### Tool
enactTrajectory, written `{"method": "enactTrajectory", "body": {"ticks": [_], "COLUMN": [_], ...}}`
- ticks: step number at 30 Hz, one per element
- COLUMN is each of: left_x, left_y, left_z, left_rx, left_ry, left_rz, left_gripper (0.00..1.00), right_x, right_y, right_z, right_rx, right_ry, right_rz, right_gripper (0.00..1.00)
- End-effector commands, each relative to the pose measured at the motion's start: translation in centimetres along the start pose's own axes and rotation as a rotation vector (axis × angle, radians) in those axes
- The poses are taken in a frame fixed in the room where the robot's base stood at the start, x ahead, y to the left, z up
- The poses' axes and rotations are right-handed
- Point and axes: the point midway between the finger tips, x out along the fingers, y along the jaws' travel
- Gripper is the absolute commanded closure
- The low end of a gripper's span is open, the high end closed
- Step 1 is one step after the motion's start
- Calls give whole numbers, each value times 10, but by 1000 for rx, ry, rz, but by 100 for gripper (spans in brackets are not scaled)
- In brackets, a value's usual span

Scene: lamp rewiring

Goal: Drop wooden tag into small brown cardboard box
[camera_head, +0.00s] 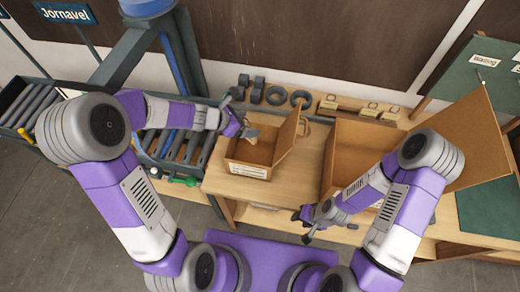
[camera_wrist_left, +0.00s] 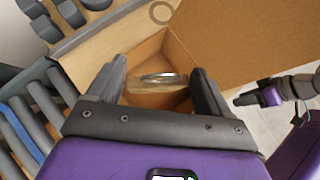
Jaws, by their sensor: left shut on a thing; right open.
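The small brown cardboard box (camera_head: 246,170) stands open on the wooden table, left of centre, with one flap raised on its right side. My left gripper (camera_head: 248,133) is above its left rear part. In the left wrist view, the gripper (camera_wrist_left: 158,78) is shut on a wooden tag (camera_wrist_left: 148,100) with a shiny metal ring, held between the fingers. Behind the tag shows the inside of the small box (camera_wrist_left: 146,52). In the head view the tag is too small to tell clearly. My right gripper (camera_head: 308,224) is open and empty near the table's front edge.
A larger open cardboard box (camera_head: 352,150) stands to the right, its wide flap (camera_head: 462,138) raised. Dark rings (camera_head: 276,96) and several wooden pieces (camera_head: 370,110) line the table's back. A roller conveyor (camera_head: 172,148) adjoins on the left.

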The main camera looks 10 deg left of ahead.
Motion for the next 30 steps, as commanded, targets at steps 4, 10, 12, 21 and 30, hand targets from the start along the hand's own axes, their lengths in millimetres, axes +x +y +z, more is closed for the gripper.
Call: {"method": "enactTrajectory", "body": {"ticks": [4, 10, 12, 21, 30], "left_x": [-1, -1, -1, -30, -72], "left_y": [0, 0, 0, 1, 1], "left_z": [1, 1, 1, 3, 2], "left_rx": [0, 0, 0, 1, -1], "left_ry": [-1, -1, -1, -2, -1], "left_rz": [0, 0, 0, 4, 2], "left_gripper": [17, 0, 0, 0, 0], "right_x": [-1, -1, -1, -11, -23], "right_y": [0, 0, 0, -4, -9], "right_z": [0, 0, 0, 0, 1], "right_rx": [0, 0, 0, 0, 0], "right_ry": [0, 0, 0, 0, 0], "right_rz": [0, 0, 0, 0, 0], "right_gripper": [57, 57, 57, 57, 57]}}
